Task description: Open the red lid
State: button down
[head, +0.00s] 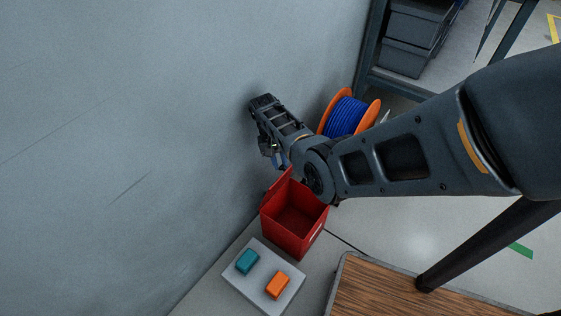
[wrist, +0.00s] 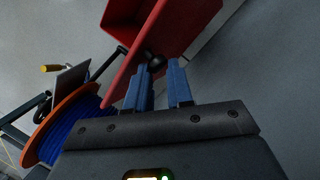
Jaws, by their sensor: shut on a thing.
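A red box (head: 287,238) stands with its top open and its inside showing empty. Its red lid (head: 281,183) is raised along the far edge, tilted up near the wall. My gripper (head: 281,163) is above the lid in the head view, its fingertips partly hidden there. In the wrist view, the blue fingers of my gripper (wrist: 163,68) are shut on the black knob (wrist: 155,62) of the red lid (wrist: 165,35). Part of the red box (wrist: 122,12) shows at the top of the wrist view.
A grey tray (head: 239,277) with a teal block (head: 247,261) and an orange block (head: 278,285) is in front of the box. A spool of blue cable (head: 346,116) stands behind my arm. A grey wall (head: 150,130) is close on the left. A wooden surface (head: 400,292) is at lower right.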

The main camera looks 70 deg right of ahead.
jog(key=c, duration=1)
grip_release()
jog(key=shift+s+a+f, duration=0.25)
jog(key=shift+a+f, duration=0.55)
jog(key=shift+f, duration=0.05)
jog(key=shift+r, duration=0.1)
jog(key=r+p, duration=0.3)
jog(key=r, duration=0.2)
jog(key=shift+d+r, duration=0.15)
jog(key=shift+d, duration=0.05)
jog(key=s+d+r+p, duration=0.1)
jog(key=s+d+r, duration=0.1)
jog(key=s, duration=0.1)
jog(key=s+d+r+p, duration=0.1)
jog(key=s+d+r, duration=0.1)
jog(key=s, duration=0.1)
jog(key=s+d+r+p, duration=0.1)
jog(key=s+d+r, duration=0.1)
jog(key=s, duration=0.1)
jog(key=shift+s+r, duration=0.2)
jog(key=shift+s, duration=0.15)
